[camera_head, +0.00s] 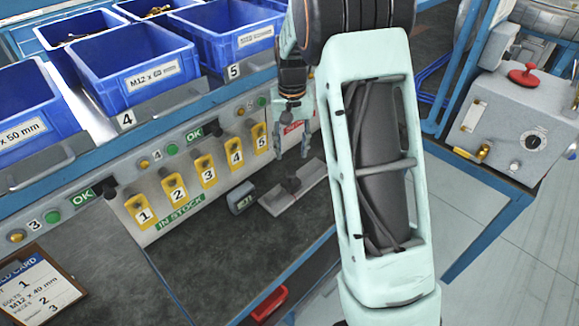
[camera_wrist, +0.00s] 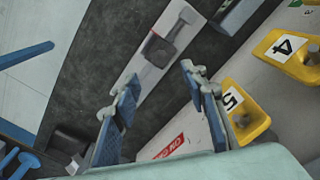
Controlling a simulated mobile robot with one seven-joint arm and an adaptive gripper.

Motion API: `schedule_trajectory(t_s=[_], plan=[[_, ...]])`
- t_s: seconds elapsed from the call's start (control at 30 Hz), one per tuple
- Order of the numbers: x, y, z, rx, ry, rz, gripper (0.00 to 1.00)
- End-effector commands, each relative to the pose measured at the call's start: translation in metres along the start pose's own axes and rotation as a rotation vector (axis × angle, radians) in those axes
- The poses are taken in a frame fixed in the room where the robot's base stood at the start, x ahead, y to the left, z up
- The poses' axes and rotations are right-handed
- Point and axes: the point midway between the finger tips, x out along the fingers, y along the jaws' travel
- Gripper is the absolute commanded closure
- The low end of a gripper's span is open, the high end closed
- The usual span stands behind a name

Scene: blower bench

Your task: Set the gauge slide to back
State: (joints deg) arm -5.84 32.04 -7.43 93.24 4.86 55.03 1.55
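The gauge slide (camera_head: 290,185) is a dark block on a light grey flat plate (camera_head: 280,203) lying on the dark bench top, below the numbered yellow holders. In the wrist view the dark block (camera_wrist: 158,49) sits partway along the plate (camera_wrist: 128,78), with a narrow grey bar reaching from it toward one end. My gripper (camera_head: 291,150) is above and just behind the plate in the head view. Its two fingers are spread and empty. In the wrist view the open fingers (camera_wrist: 160,78) point toward the plate, apart from the block. Any front or back marking is too small to read.
A small grey readout box (camera_head: 240,198) stands left of the plate. Several yellow holders (camera_head: 205,168) line the panel behind, with blue bins (camera_head: 125,70) above. A control box (camera_head: 510,115) stands right.

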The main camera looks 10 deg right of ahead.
Motion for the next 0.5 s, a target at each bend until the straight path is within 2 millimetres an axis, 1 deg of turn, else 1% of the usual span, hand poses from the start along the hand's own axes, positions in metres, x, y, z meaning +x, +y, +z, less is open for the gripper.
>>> schedule_trajectory(t_s=[0.03, 0.23, 0.4, 0.5], plan=[[0.012, 0.000, 0.001, -0.001, -0.006, 0.001, 0.60], [0.049, 0.000, 0.001, 0.000, -0.005, 0.001, 0.60], [0.070, 0.000, 0.000, 0.001, -0.001, 0.001, 0.60], [0.077, 0.000, 0.000, 0.001, -0.001, 0.001, 0.60]])
